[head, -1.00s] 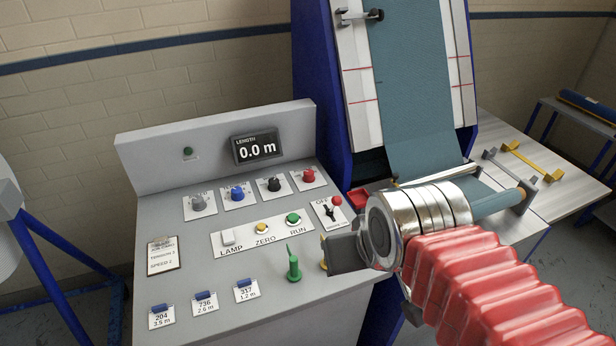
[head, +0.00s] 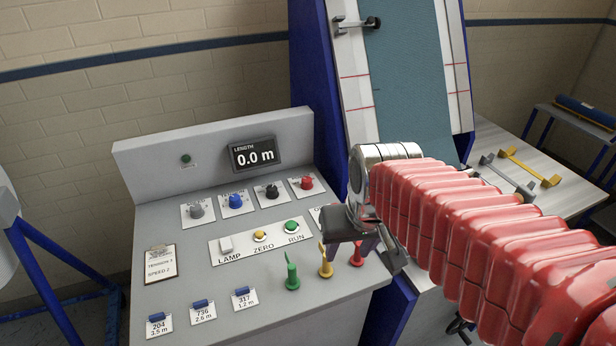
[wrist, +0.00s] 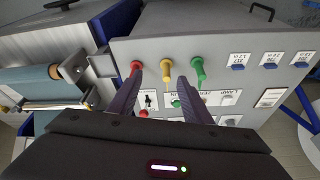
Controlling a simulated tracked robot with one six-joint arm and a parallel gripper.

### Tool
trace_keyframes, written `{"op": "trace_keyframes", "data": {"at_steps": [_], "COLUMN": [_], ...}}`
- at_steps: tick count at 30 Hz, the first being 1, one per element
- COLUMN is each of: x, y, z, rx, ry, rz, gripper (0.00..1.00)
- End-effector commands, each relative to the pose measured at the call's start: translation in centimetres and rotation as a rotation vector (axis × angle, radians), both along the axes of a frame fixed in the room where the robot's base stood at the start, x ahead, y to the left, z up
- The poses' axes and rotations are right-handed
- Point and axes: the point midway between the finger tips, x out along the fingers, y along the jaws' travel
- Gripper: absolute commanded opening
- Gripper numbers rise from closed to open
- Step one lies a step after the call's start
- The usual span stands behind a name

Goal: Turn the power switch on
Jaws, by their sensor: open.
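The power switch (wrist: 149,98) is a small black lever on a white plate, seen between my fingers in the wrist view, nearer the left one. A red button (wrist: 143,113) sits beside it. In the head view only the left edge of the switch plate (head: 314,212) shows; my gripper and arm hide the rest, so the lever's position cannot be read there. My gripper (head: 362,240) is open and empty above the console's right side. In the wrist view its two fingers (wrist: 160,80) are apart, and I see no contact with the switch.
Green (head: 291,272), yellow (head: 326,260) and red (head: 357,254) pegs stand on the console's front right, close under my gripper. Lamp, zero and run buttons (head: 259,236) and several knobs (head: 236,200) lie left. The display (head: 254,153) reads 0.0 m.

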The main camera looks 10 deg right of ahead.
Motion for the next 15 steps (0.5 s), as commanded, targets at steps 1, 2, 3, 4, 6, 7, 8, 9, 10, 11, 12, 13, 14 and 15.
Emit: {"op": "trace_keyframes", "data": {"at_steps": [1,2,3,4,6,7,8,9,10,11,12,13,14,15], "x": [0.9,1.5,2.2,2.7,4.0,4.6,5.1,5.9,6.5,7.1,7.9,8.6,9.2,10.0], "y": [-0.2,-0.3,-0.4,-0.5,-0.7,-0.9,-1.0,-1.1,-1.2,-1.3,-1.5,-1.6,-1.7,-1.9], "z": [-0.1,-0.1,-0.2,-0.2,-0.3,-0.3,-0.4,-0.4,-0.5,-0.5,-0.6,-0.7,-0.8,-0.9], "rx": [0.004,0.007,0.010,0.013,0.018,0.021,0.022,0.026,0.028,0.030,0.034,0.035,0.038,0.040], "ry": [0.014,0.020,0.027,0.032,0.045,0.049,0.054,0.060,0.065,0.068,0.073,0.077,0.081,0.085], "rz": [-0.003,-0.003,-0.003,-0.003,0.001,0.004,0.007,0.012,0.017,0.020,0.026,0.032,0.037,0.046], "gripper": [0.45,0.45,0.45,0.45,0.45,0.45,0.45,0.45,0.45,0.45,0.45,0.45,0.45,0.45]}}
